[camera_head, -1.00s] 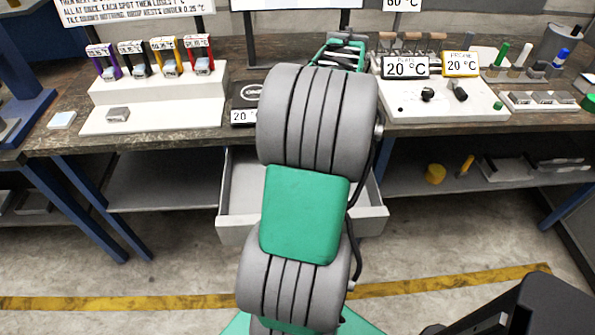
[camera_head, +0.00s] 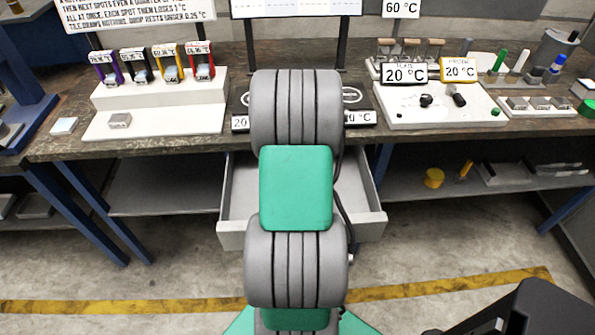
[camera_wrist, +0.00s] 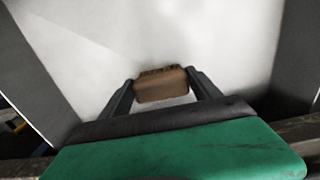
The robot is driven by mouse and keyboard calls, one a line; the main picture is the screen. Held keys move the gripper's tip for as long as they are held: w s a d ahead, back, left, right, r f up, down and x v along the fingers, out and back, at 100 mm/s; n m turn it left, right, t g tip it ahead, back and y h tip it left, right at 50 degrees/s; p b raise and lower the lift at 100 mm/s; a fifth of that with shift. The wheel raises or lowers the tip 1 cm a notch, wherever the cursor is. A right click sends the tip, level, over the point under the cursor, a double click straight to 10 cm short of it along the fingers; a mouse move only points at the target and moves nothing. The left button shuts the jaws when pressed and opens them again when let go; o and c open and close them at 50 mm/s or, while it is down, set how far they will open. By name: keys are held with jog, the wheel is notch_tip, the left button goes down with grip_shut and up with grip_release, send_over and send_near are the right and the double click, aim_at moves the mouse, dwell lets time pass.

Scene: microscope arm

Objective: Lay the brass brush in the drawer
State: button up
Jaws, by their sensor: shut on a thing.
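The open drawer (camera_head: 231,238) is under the bench, with my arm across its middle in the head view. In the wrist view its pale inside (camera_wrist: 110,45) fills most of the picture, with grey walls at both sides. My gripper (camera_wrist: 161,88) is shut on the brass brush (camera_wrist: 161,82), whose brown block shows between the two dark fingers with a ragged darker edge on its far side. The brush is over the drawer floor; I cannot tell whether it touches it. In the head view my arm hides the gripper and the brush.
The bench edge (camera_head: 190,149) runs above the drawer. On the bench are a white stand (camera_head: 160,112) with several coloured holders, dark plates (camera_head: 357,98) and a white board (camera_head: 440,100) with signs. A lower shelf (camera_head: 165,185) lies beside the drawer.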

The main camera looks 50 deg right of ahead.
jog(key=o, duration=1.3)
jog(key=shift+f, duration=0.15)
notch_tip(320, 180, up, 12)
jog(key=w+a+r+n, duration=0.1)
jog(key=w+a+n, duration=0.15)
jog(key=a, duration=0.35)
jog(key=w+a+r+n, duration=0.1)
jog(key=w+a+r, duration=0.15)
jog(key=a, duration=0.45)
jog(key=s+a+n+t, duration=0.1)
jog(key=a+n, duration=0.1)
jog(key=a, duration=0.5)
jog(key=s+a+f+n+t, duration=0.1)
jog(key=a+n, duration=0.1)
jog(key=a, duration=0.6)
jog(key=s+a+f+n+t, duration=0.1)
jog(key=a+n, duration=0.1)
jog(key=a, duration=0.6)
jog(key=shift+s+a+n, duration=0.1)
jog(key=shift+s+n, duration=0.15)
